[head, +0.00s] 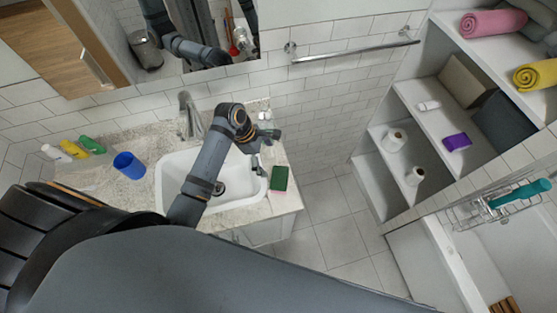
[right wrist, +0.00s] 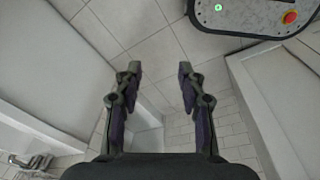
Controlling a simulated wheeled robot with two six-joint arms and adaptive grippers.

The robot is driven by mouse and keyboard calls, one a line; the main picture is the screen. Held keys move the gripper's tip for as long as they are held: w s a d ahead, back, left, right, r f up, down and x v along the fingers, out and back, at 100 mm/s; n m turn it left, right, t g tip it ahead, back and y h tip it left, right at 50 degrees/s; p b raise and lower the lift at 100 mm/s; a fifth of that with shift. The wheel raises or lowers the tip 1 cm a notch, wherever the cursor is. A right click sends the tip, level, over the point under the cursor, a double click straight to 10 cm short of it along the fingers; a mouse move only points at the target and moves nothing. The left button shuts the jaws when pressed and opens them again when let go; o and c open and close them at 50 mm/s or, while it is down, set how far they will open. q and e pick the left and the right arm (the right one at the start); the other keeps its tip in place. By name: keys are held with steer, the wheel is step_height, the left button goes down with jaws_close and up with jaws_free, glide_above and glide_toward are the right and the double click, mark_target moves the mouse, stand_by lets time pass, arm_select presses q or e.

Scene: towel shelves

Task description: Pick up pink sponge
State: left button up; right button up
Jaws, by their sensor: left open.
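A sponge (head: 280,179) lies on the right part of the sink counter in the head view. Its upper face is green, with a thin reddish-pink edge showing along its near side. No other pink sponge shows. My left gripper (head: 259,164) is over the right side of the sink basin, just left of the sponge and apart from it. It is open and looks empty. My right gripper (right wrist: 157,85) shows in the right wrist view with its fingers apart and nothing between them, above floor tiles.
The white sink (head: 226,201) and chrome faucet (head: 190,115) lie beside my left arm. Shelves (head: 401,165) with towels and paper rolls stand at right. Floor between is clear.

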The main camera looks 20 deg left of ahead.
mark_target(280, 178)
arm_select(q)
steer(key=s+d, duration=0.2)
steer(key=s, duration=0.1)
steer(key=shift+d+f, duration=0.2)
steer(key=shift+f, duration=0.2)
steer(key=shift+p+x, duration=0.35)
steer(key=shift+x, duration=0.75)
arm_select(e)
steer(key=s+d, duration=0.3)
steer(key=s, duration=0.6)
arm_select(q)
steer(key=shift+w+a+f, duration=0.25)
steer(key=shift+w+f, duration=0.4)
steer(key=shift+d+f+p, duration=0.7)
steer(key=shift+f, duration=0.2)
steer(key=shift+s+x, duration=0.25)
steer(key=shift+x, duration=0.9)
steer(key=shift+w+f, duration=0.1)
steer(key=shift+f, duration=0.1)
steer(key=c, duration=0.5)
arm_select(e)
steer(key=w, duration=0.1)
steer(key=w+r, duration=0.1)
steer(key=w, duration=0.1)
steer(key=w+a+r, duration=0.1)
steer(key=shift+w, duration=0.35)
arm_select(q)
steer(key=shift+r, duration=0.15)
arm_select(e)
steer(key=shift+r, duration=0.1)
